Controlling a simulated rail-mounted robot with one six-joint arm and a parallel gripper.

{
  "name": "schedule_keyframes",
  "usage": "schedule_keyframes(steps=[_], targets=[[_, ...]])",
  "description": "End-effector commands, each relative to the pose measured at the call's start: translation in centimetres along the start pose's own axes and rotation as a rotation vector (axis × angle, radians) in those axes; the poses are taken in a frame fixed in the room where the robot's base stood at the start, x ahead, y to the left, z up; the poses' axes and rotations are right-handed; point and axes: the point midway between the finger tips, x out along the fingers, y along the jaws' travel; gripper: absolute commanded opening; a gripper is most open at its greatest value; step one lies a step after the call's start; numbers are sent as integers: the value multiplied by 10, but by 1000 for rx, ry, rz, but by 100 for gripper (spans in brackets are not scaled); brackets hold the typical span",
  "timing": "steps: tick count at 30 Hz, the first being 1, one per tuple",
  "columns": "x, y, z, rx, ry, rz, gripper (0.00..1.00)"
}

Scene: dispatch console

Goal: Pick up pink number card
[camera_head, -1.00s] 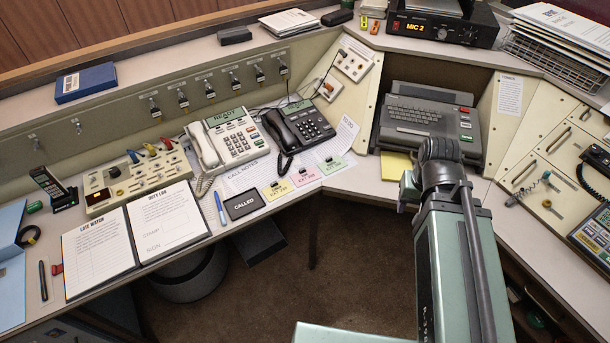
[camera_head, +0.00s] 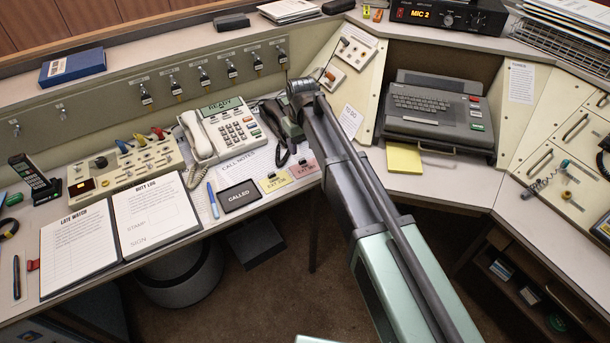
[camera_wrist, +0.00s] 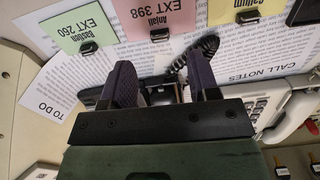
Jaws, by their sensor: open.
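The pink number card (camera_head: 303,168) lies on the desk in the head view, between a yellow card (camera_head: 274,182) and my arm. In the wrist view the pink card (camera_wrist: 151,16) reads "Anjali EXT 398" and has a small dark clip at its lower edge. A green card (camera_wrist: 80,27) is left of it and the yellow card (camera_wrist: 246,10) is right of it. My gripper (camera_wrist: 166,88) is open, its two dark fingers apart and apparently empty. The pink card shows past the fingertips, not between them. The green card is hidden by my arm in the head view.
A dark telephone (camera_head: 272,117) is partly covered by my arm, with a coiled cord (camera_wrist: 205,46) near the fingers. A white telephone (camera_head: 228,127) stands left of it.

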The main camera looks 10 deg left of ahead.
Motion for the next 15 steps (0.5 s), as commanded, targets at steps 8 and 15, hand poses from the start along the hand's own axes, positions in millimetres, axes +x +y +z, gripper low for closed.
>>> schedule_keyframes(steps=[8,15], targets=[[24,0,-1,1,0,0,55],[61,0,-1,1,0,0,55]])
